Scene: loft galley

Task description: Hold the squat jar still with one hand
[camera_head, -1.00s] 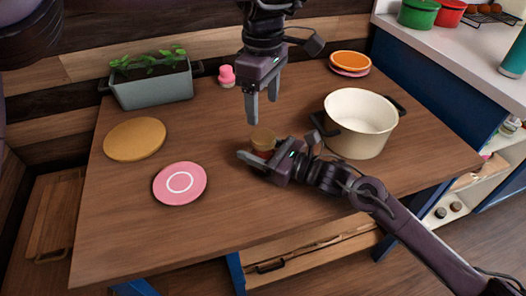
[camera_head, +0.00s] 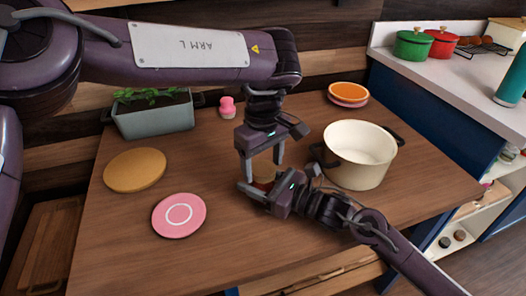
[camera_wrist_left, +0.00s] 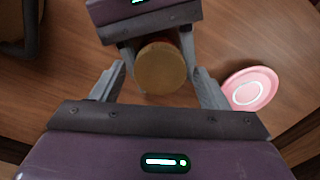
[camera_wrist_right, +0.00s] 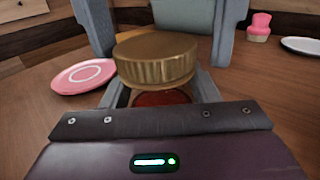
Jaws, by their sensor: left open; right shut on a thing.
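The squat jar (camera_head: 264,183) has a ribbed gold-brown lid and a reddish body, and stands upright on the wooden table. My right gripper (camera_head: 262,190) is shut on the jar's body, with the lid (camera_wrist_right: 155,58) above its fingers in the right wrist view. My left gripper (camera_head: 263,163) is open and points down over the jar from above. In the left wrist view the round lid (camera_wrist_left: 161,68) sits between the spread left fingers, apart from them. Most of the jar's body is hidden by the grippers.
A cream pot (camera_head: 358,155) stands to the right of the jar. A pink plate (camera_head: 179,215) and a tan round board (camera_head: 135,169) lie to the left. A planter (camera_head: 155,118), a pink shaker (camera_head: 227,107) and orange plates (camera_head: 348,93) are at the back. The table front is clear.

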